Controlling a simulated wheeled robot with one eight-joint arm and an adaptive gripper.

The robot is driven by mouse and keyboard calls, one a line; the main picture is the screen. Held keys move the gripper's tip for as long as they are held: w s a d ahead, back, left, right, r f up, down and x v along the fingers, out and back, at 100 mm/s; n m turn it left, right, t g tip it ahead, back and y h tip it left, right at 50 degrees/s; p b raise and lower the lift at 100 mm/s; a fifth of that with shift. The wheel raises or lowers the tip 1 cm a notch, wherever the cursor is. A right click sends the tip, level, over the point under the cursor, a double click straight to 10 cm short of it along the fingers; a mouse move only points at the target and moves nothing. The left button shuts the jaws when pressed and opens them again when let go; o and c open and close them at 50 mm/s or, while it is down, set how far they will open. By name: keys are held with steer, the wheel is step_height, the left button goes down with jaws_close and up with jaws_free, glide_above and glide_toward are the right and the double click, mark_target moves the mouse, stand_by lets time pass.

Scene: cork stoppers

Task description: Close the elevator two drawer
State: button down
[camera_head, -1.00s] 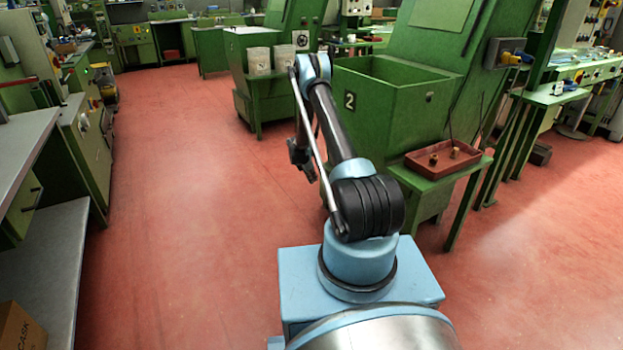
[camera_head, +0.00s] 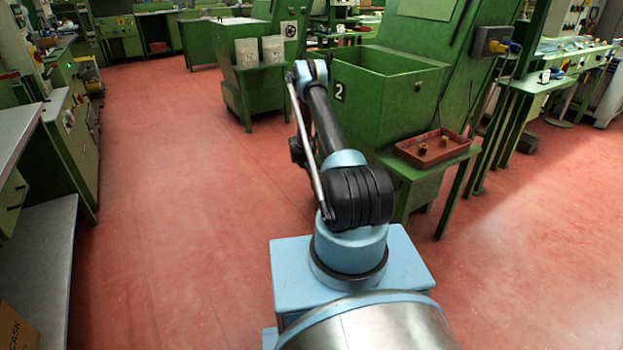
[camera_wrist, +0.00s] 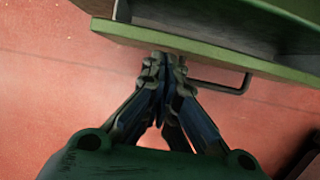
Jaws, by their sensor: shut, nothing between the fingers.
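Elevator two (camera_head: 385,105) is the green machine with a hopper and a white "2" on its side, right of my arm in the head view. In the wrist view a green drawer front (camera_wrist: 215,62) crosses the top, with a dark bar handle (camera_wrist: 225,88) on its face. A narrow dark recess shows behind the front, so the drawer seems partly open. My gripper (camera_wrist: 165,62) is shut and empty. Its fingertips are at the drawer front, left of the handle; I cannot tell if they touch. In the head view my arm hides the drawer and most of the gripper.
A red tray (camera_head: 455,155) with cork stoppers stands on a green side table (camera_head: 425,175) right of the elevator. Two pale bags (camera_head: 246,52) stand on another green machine behind. Grey benches (camera_head: 30,250) line the left. The red floor between is clear.

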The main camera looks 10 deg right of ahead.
steer(key=shift+w+d, duration=0.3)
steer(key=shift+d, duration=0.45)
steer(key=shift+w+d, duration=0.3)
steer(key=shift+d, duration=0.4)
steer(key=shift+w+d, duration=0.3)
steer(key=shift+d, duration=0.45)
